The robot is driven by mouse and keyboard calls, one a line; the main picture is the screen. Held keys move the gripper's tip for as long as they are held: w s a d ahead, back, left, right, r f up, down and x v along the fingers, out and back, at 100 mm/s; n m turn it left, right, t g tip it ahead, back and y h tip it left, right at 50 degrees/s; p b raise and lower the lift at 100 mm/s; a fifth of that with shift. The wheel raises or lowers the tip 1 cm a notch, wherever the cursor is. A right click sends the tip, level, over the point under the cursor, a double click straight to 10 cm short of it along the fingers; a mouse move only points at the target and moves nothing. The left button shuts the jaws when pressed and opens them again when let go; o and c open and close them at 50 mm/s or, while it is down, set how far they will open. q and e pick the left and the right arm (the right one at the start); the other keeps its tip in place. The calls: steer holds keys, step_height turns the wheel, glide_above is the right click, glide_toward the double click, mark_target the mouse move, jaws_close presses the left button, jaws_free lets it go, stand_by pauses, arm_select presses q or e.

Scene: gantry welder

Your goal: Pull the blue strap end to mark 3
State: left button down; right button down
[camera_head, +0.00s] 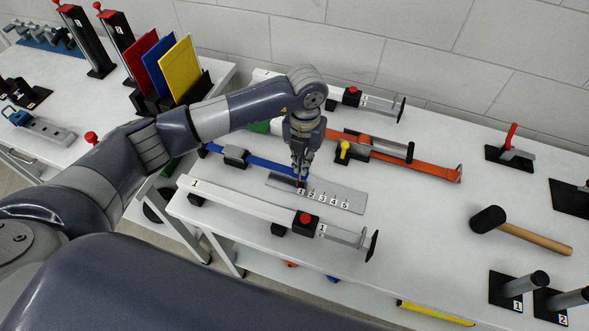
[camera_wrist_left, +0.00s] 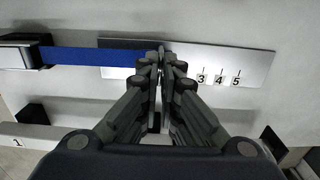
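The blue strap (camera_head: 262,164) runs from a grey buckle block (camera_head: 235,156) to the right along a grey scale plate (camera_head: 343,190) with marks 1 to 5. It also shows in the left wrist view (camera_wrist_left: 90,57). My left gripper (camera_head: 301,180) points down at the strap's end, beside mark 1. In the left wrist view its fingers (camera_wrist_left: 162,62) are close together, with the strap running in between them. Mark 3 (camera_wrist_left: 201,79) lies to the right of the fingers. The fingers hide marks 1 and 2 in that view. My right gripper is in neither view.
A long white clamp bar (camera_head: 250,210) with a red knob lies in front of the plate. An orange strap (camera_head: 415,165) and a yellow-knobbed block (camera_head: 343,151) lie behind. A mallet (camera_head: 520,232) lies to the right.

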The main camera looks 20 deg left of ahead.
arm_select(q)
steer(key=shift+s+d+b, duration=0.1)
steer(key=shift+d+b, duration=0.75)
steer(key=shift+d, duration=2.9)
steer(key=c, duration=1.3)
jaws_free()
step_height(320, 180, up, 12)
steer(key=shift+f, duration=0.1)
